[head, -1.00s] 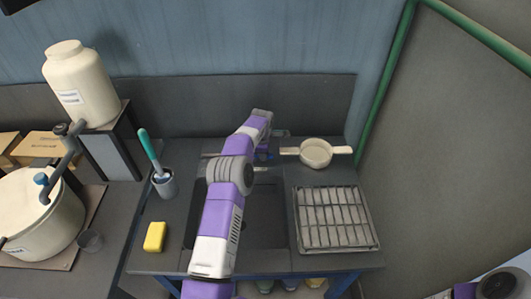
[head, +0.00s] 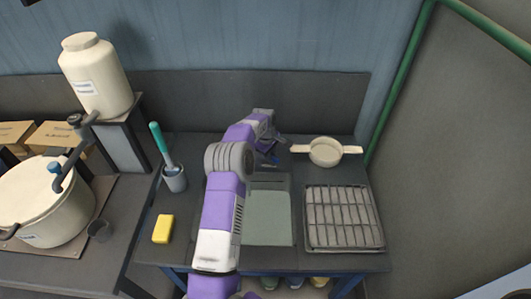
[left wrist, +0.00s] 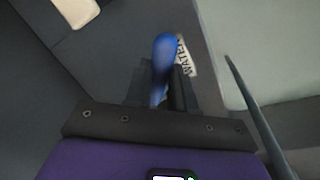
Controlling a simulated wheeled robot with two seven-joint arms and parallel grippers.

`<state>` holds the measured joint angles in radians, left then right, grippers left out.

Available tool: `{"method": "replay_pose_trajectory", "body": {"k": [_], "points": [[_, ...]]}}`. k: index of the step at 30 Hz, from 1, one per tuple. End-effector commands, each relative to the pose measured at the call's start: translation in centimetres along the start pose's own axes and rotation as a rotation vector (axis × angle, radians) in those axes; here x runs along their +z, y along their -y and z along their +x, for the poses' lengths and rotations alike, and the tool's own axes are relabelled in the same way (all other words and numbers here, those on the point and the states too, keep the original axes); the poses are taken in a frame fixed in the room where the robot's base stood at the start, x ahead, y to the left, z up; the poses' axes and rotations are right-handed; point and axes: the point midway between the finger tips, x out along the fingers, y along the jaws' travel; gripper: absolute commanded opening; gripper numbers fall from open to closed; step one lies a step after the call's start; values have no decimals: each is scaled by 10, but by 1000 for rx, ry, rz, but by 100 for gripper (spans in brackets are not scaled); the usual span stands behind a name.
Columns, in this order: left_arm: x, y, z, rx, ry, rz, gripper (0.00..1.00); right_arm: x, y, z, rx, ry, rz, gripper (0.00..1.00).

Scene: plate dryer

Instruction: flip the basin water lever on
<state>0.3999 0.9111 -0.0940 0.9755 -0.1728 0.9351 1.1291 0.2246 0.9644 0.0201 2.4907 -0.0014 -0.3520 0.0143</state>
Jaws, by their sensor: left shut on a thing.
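The blue water lever (left wrist: 165,48) stands between the fingers of my left gripper (left wrist: 163,82) in the left wrist view, beside a white label reading "WATER" (left wrist: 187,57). My left gripper is shut on the lever. In the head view my left gripper (head: 267,152) is at the back edge of the basin, and its arm covers the basin's left part. The basin (head: 268,215) shows a pale grey-green surface, like water. A thin dark rod (left wrist: 250,110), perhaps the spout, runs beside the gripper in the left wrist view. My right gripper is out of view.
A wire rack (head: 344,218) and a two-handled pan (head: 325,152) are on the right. A yellow sponge (head: 163,229) and a brush in a cup (head: 173,178) are on the left. Further left are a large pot (head: 45,205) and a white jar (head: 95,75).

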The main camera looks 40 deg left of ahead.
Motion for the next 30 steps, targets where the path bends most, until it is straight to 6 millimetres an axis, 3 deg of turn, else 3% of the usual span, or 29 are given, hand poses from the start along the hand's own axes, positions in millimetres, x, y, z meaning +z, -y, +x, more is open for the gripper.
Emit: {"method": "replay_pose_trajectory", "body": {"k": [11,12,17,25,30], "points": [[1,0,1,-2,0,8,0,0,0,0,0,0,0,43],[1,0,1,-2,0,8,27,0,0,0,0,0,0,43],[1,0,1,-1,0,7,49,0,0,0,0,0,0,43],[1,-1,-1,0,0,6,49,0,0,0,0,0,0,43],[0,-1,-20,1,-1,6,49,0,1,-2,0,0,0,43]]}}
